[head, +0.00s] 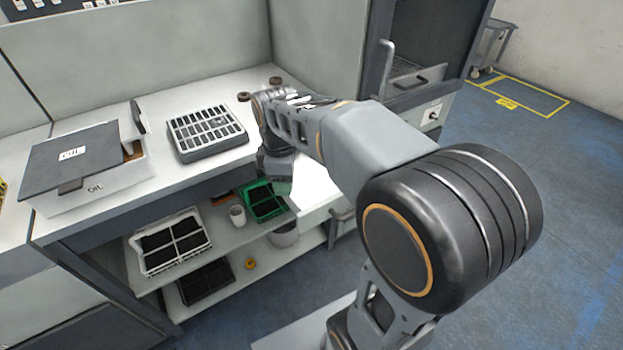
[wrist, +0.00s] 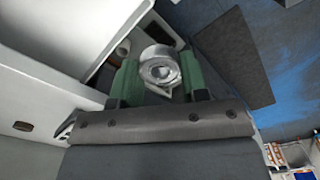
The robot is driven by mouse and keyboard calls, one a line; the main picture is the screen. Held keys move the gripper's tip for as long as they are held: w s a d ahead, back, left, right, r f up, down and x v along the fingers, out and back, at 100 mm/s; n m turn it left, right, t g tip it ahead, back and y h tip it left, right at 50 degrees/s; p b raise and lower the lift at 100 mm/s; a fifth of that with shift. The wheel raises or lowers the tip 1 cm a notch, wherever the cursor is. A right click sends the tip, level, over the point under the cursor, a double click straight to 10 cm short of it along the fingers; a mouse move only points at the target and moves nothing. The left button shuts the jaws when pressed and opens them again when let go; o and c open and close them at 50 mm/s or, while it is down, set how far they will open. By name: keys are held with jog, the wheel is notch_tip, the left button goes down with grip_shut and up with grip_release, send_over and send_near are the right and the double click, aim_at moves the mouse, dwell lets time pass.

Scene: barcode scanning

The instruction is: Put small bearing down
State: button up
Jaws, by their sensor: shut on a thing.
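The small bearing (wrist: 160,72) is a shiny metal ring in the wrist view. My gripper (wrist: 158,63) is shut on it, with a green finger on each side. In the head view my gripper (head: 281,184) hangs at the counter's front edge, partly hidden by my arm, and the bearing cannot be made out there. A grey slotted tray (head: 190,150) stands on the white counter (head: 185,185), left of my gripper.
A lidded oil box (head: 85,165) stands at the counter's left. Two small dark rings (head: 243,97) lie at the back. The shelf below holds a white crate (head: 170,243), a green crate (head: 265,203) and a white cup (head: 237,216). Bare counter lies around the tray.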

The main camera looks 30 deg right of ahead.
jog(key=w+d+f, duration=0.3)
jog(key=w+d, duration=0.1)
jog(key=d, duration=0.2)
send_over(311, 190)
jog(key=a, duration=0.1)
jog(key=f, duration=0.3)
jog(key=f+b, duration=0.1)
jog(key=shift+s+f, duration=0.3)
jog(key=shift+s, duration=0.05)
jog(key=shift+w+d+f, duration=0.3)
jog(key=shift+d+f, duration=0.15)
jog(key=shift+f, duration=0.2)
jog(key=shift+w+d+f+b, duration=0.1)
jog(key=shift+f+b, duration=0.2)
jog(key=shift+f, duration=1.35)
jog(key=shift+f, duration=0.2)
jog(key=o, duration=0.9)
